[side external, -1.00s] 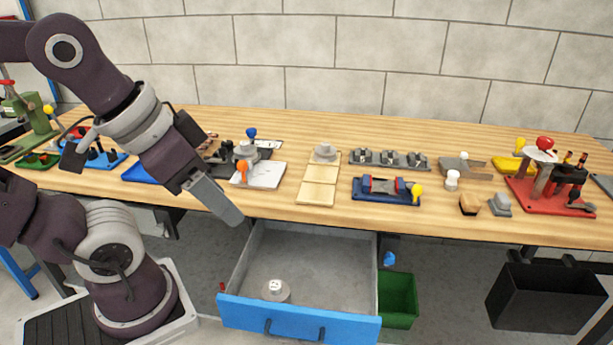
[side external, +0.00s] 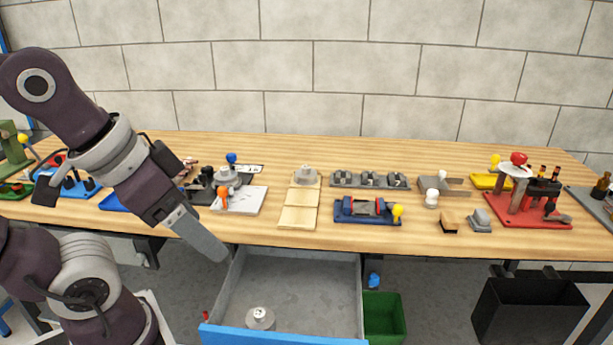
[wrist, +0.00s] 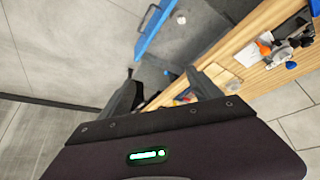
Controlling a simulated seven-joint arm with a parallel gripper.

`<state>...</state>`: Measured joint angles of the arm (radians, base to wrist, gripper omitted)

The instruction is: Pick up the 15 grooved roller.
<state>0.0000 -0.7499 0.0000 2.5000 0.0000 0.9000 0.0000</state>
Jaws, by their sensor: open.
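A short grey grooved roller with a white marked top (side external: 260,317) stands upright in the open drawer (side external: 300,290); its mark is too small to read. It also shows as a small pale disc in the wrist view (wrist: 181,20). A similar grey roller (side external: 305,175) stands on a wooden board on the bench, and I cannot tell its number. My gripper (side external: 220,255) is open and empty, pointing down beside the drawer's back left corner, up and left of the drawer roller. In the wrist view its two fingers (wrist: 165,88) are spread apart.
The drawer's blue front (side external: 280,336) faces the camera, and its floor is otherwise bare. The bench edge lies close behind my gripper. A green bin (side external: 384,318) stands right of the drawer. Several fixtures with coloured knobs, including a blue one (side external: 366,210), stand on the bench.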

